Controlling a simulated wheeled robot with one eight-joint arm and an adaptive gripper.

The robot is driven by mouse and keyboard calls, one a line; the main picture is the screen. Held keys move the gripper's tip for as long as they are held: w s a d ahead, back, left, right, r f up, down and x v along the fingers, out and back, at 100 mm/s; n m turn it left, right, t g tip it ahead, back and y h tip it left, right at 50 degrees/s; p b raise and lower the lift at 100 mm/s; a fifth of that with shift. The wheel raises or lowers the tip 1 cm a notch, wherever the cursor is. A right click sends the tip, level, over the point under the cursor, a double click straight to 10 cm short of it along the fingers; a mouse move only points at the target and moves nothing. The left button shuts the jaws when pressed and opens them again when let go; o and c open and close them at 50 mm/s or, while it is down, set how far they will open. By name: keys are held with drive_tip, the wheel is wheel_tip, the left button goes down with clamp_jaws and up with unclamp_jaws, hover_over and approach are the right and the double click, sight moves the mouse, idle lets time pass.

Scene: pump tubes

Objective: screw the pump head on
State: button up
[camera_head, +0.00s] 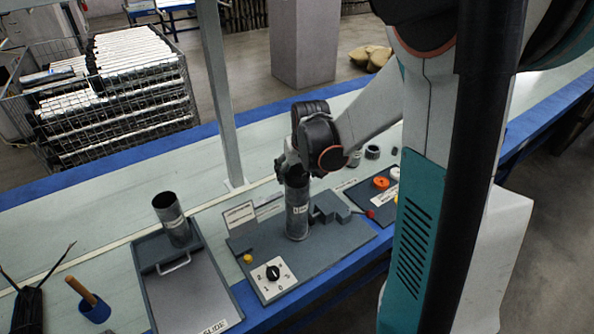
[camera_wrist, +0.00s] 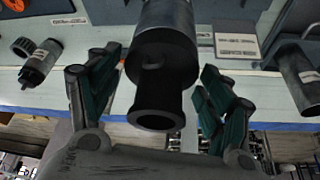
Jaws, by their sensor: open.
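A grey labelled tube (camera_head: 297,212) stands upright on the dark grey work board, below my gripper (camera_head: 291,170). In the wrist view, a dark, narrower hollow piece with a round rim (camera_wrist: 157,107), which looks like the pump head, sits in line on the end of the wider grey tube (camera_wrist: 168,18). My gripper (camera_wrist: 160,75) is open, with one green-padded finger on each side of this piece and visible gaps between. In the head view my gripper hides the tube's top. The joint's tightness cannot be told.
A second tube (camera_head: 172,218) stands in a tray (camera_head: 205,290) on the left. The work board (camera_head: 325,252) carries a black dial (camera_head: 272,272), a yellow button (camera_head: 247,259) and grey stepped blocks (camera_head: 330,207) close to the tube. An orange part (camera_head: 381,183) lies on the right.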

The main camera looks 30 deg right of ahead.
drive_tip(key=shift+n+y, duration=0.5)
drive_tip(key=shift+n, duration=0.9)
drive_tip(key=shift+n+y, duration=0.5)
drive_tip(key=shift+n, duration=0.9)
drive_tip(key=c, duration=0.9)
drive_tip(key=shift+c, duration=0.2)
drive_tip(key=shift+m+h, duration=0.7)
drive_tip(key=shift+m, duration=1.1)
drive_tip(key=shift+m+h, duration=0.6)
drive_tip(key=shift+m, duration=1.1)
